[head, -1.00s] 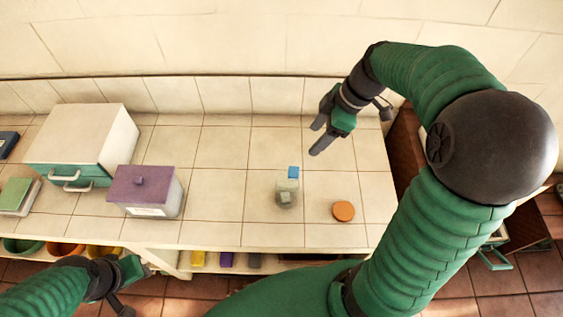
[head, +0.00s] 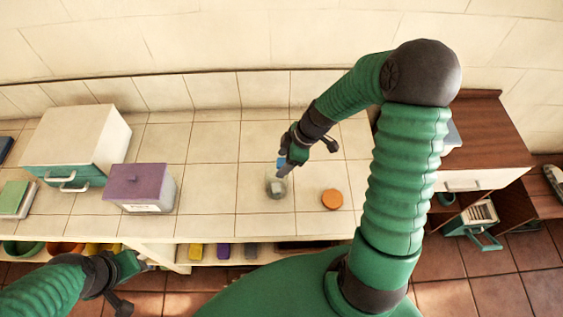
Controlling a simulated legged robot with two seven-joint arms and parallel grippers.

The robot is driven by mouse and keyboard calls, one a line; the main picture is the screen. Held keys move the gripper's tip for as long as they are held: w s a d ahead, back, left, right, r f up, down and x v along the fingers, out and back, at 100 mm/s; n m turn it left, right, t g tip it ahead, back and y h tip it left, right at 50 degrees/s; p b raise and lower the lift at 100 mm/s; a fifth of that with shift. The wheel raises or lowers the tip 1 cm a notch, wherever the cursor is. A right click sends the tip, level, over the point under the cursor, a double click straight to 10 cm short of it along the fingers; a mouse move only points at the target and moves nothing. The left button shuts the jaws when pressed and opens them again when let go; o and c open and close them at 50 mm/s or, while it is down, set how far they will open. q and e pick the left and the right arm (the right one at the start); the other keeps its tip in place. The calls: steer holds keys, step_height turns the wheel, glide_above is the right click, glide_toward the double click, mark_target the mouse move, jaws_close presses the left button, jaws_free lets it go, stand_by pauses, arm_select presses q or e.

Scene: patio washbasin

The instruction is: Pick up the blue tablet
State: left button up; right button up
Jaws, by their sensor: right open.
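The blue tablet (head: 282,163) is a small blue block at the top of a clear glass jar (head: 276,188) on the tiled counter. A pale block shows in the jar below it. My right gripper (head: 284,167) is open at the jar's top, with its fingers beside the blue tablet and partly covering it. I cannot tell whether the fingers touch it. My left gripper (head: 138,272) is low at the left, in front of the counter edge and far from the jar; its jaw state is unclear.
An orange disc (head: 332,199) lies right of the jar. A purple-lidded box (head: 140,187) and a white-and-teal box (head: 78,140) stand at the left. Coloured items sit on the shelf below. A brown cabinet (head: 487,130) stands right. Counter left of the jar is clear.

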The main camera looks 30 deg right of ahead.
steer(key=shift+w+d+f, duration=0.1)
steer(key=shift+d, duration=0.15)
steer(key=shift+c, duration=0.8)
steer(key=shift+s, duration=0.25)
steer(key=c, duration=0.7)
steer(key=shift+w+a, duration=0.15)
steer(key=shift+a, duration=0.1)
jaws_close()
steer(key=shift+r, duration=0.2)
